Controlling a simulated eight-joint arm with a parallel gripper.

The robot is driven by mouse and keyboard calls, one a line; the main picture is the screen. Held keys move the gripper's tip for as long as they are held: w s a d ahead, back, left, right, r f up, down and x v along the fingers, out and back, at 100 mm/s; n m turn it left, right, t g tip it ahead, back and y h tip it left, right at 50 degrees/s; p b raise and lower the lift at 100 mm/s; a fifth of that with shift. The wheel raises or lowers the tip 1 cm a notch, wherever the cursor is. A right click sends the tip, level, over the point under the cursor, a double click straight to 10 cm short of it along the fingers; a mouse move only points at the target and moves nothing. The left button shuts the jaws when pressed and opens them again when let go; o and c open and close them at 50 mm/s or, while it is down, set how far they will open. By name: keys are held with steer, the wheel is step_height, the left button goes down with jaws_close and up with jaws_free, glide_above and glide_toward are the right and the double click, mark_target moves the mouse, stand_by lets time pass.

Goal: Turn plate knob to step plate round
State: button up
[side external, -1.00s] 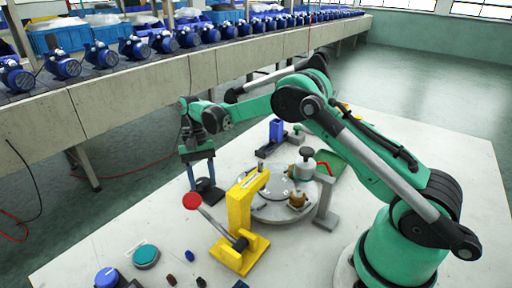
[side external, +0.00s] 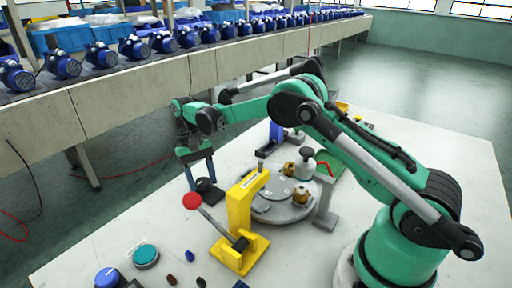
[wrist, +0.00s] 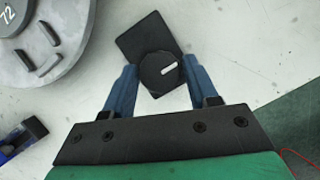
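The plate knob (wrist: 160,72) is a round black knob with a white pointer mark, on a dark square base (wrist: 135,40). In the side view the base (side external: 210,193) stands on the table left of the round plate. My gripper (wrist: 159,75) points down with its two blue fingers on opposite sides of the knob, seemingly touching it. In the side view my gripper (side external: 203,178) hides most of the knob. The round grey plate (side external: 270,211) carries brass parts (side external: 301,196) and a dark-capped grey part (side external: 307,163). The plate's edge (wrist: 75,45) shows upper left in the wrist view.
A yellow press (side external: 240,210) with a red-balled lever (side external: 192,201) stands at the plate's front left. A grey bracket (side external: 326,205) stands at its right. Teal (side external: 146,256) and blue (side external: 107,277) round items lie at front left. A blue part (side external: 272,138) stands behind.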

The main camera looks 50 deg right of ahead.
steer(key=shift+o, duration=1.3)
steer(key=shift+r, duration=0.1)
steer(key=shift+v, duration=2.7)
steer(key=shift+w+r, duration=0.1)
step_height(320, 180, up, 9)
steer(key=n+t+h, duration=0.1)
steer(key=n+t, duration=0.1)
steer(key=t, duration=0.3)
glide_above(202, 179)
steer(key=s, duration=0.4)
steer(key=s+n+t, duration=0.1)
steer(key=s+t, duration=0.1)
steer(key=s, duration=0.1)
steer(key=s+f+t, duration=0.1)
steer(key=s+t, duration=0.1)
steer(key=s, duration=0.2)
steer(key=s+a+f+n+t, duration=0.1)
steer(key=s+t, duration=0.1)
steer(key=s, duration=0.2)
steer(key=shift+f+n+h, duration=0.15)
steer(key=shift+n+h, duration=0.15)
